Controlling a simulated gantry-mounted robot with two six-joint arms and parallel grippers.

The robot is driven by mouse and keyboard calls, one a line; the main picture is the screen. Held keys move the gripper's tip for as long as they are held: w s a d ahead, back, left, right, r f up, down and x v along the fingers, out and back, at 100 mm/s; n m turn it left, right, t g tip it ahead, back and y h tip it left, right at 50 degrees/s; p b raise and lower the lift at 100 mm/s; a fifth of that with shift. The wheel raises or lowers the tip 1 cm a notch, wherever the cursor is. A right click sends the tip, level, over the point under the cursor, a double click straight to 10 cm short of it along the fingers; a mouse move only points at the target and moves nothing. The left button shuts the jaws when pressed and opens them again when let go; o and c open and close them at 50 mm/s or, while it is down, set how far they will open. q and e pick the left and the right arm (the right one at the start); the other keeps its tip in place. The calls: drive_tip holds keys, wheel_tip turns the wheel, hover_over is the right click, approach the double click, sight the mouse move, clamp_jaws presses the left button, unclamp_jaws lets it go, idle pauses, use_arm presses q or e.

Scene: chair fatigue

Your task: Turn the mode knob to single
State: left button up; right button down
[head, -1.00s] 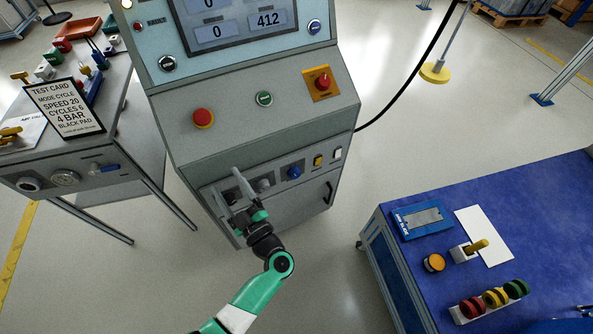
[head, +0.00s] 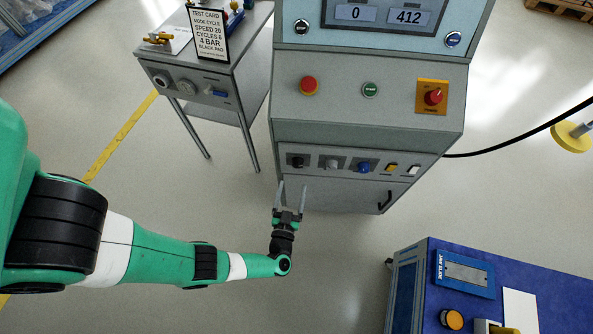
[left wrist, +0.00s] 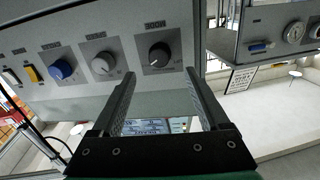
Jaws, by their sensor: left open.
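The mode knob is a black round knob (head: 297,162) at the left end of the lower control row on the grey machine. In the left wrist view the black knob (left wrist: 160,55) shows under an upside-down label, its pointer mark too small to read surely. My left gripper (head: 291,190) is open and empty, just below the knob in the head view, with its fingers pointing up toward the panel. In the left wrist view the spread fingers (left wrist: 160,78) lie either side of the knob's line, apart from it. My right gripper is in neither current view.
A grey knob (head: 332,163) and a blue knob (head: 364,167) sit right of the black one, then yellow and white switches. A red button (head: 309,86) and green button (head: 371,90) are above. A test card (head: 208,33) reading mode cycle stands on the side table.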

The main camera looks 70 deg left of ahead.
sight(297, 166)
use_arm(q)
drive_tip(key=b+x, duration=0.1)
drive_tip(key=x, duration=0.6)
drive_tip(key=shift+w+a+b, duration=0.25)
drive_tip(key=shift+b, duration=0.1)
clamp_jaws()
